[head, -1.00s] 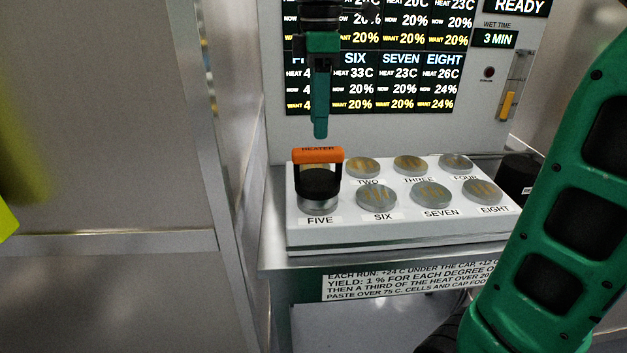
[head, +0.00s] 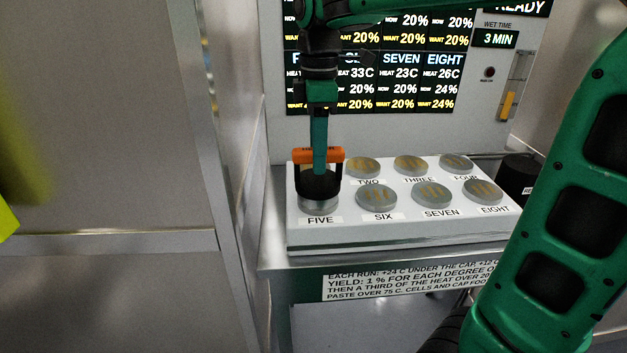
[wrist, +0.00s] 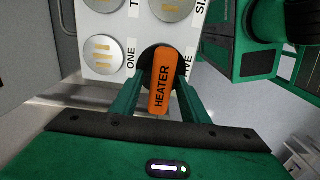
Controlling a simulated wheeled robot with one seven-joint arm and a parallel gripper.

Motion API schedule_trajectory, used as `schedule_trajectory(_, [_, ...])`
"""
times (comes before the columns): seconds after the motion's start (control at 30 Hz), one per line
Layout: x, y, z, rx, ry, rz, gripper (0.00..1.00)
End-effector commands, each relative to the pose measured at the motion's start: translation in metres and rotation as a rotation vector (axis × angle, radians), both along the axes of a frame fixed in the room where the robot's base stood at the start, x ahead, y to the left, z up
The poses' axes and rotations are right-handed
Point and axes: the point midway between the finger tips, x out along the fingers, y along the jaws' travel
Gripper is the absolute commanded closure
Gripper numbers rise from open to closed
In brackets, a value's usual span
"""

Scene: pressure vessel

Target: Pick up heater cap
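The heater cap (head: 318,184) is a black cap with an orange handle marked HEATER. It sits upright on the round cell labelled FIVE, at the front left of the white block. My gripper (head: 320,165) points straight down at the cap, its fingers overlapping the handle in the head view. In the wrist view the orange handle (wrist: 164,85) lies between the two green fingers of my gripper (wrist: 160,95), which are spread apart on either side. A small gap seems to show beside the handle. Cell ONE is hidden behind my arm in the head view.
The white block (head: 400,232) carries several grey cells labelled up to EIGHT. Cell ONE (wrist: 103,52) shows in the wrist view. A display panel (head: 420,85) stands close behind the block. A black cylinder (head: 517,170) is at the right, and a metal wall is at the left.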

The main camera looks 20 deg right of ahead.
Motion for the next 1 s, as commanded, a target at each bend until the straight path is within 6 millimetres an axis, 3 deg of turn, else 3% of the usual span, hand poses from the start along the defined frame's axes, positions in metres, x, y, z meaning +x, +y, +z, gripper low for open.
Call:
schedule_trajectory(0.03, [0.0001, -0.0001, 0.0000, 0.000, 0.000, 0.000, 0.72])
schedule_trajectory(0.13, [0.0000, -0.0002, 0.0000, 0.000, 0.000, -0.001, 0.96])
schedule_trajectory(0.17, [0.0001, -0.0003, 0.0001, 0.000, 0.000, -0.001, 1.00])
schedule_trajectory(1.0, [0.0004, -0.0007, 0.0003, 0.000, -0.001, -0.002, 1.00])
